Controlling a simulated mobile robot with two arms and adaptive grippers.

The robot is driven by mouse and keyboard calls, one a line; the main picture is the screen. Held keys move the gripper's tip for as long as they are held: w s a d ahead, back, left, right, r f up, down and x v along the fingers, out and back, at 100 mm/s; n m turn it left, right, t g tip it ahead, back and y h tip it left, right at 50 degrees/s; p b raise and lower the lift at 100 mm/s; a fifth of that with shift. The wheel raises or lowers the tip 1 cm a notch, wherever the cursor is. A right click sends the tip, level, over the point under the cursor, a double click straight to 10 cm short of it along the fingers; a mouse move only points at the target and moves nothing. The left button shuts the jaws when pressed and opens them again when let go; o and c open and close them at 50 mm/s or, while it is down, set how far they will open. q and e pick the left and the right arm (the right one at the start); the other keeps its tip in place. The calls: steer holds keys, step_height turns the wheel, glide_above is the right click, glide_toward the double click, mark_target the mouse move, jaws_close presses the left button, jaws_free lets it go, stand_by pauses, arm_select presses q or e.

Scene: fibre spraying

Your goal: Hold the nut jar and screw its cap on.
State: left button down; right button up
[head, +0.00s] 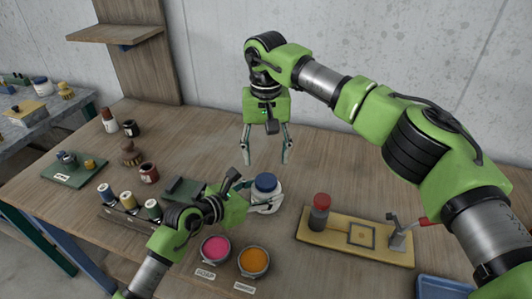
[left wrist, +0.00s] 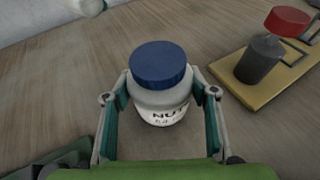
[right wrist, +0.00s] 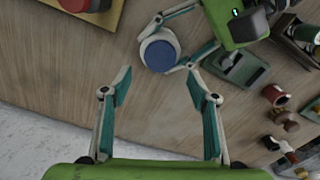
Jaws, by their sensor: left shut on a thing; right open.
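The nut jar (left wrist: 158,106) is white with a "NUT" label and stands upright on the wooden table. Its blue cap (left wrist: 160,64) sits on top of the jar; I cannot tell how tight it is. In the head view the cap (head: 265,183) shows just right of my left gripper (head: 262,200), which is shut on the jar's body from the side. My right gripper (head: 266,160) is open and empty, pointing down, above and behind the jar. In the right wrist view the cap (right wrist: 159,55) lies beyond the open fingers (right wrist: 161,88).
A yellow board (head: 315,237) with a red-topped grey cylinder (head: 320,208) is to the right. Pink (head: 215,249) and orange (head: 253,262) bowls stand in front. Thread spools (head: 130,201) and small bottles (head: 110,121) are at left. The table behind the jar is clear.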

mark_target(266, 180)
stand_by(0.4)
steer(key=shift+f, duration=4)
steer(key=c, duration=1.1)
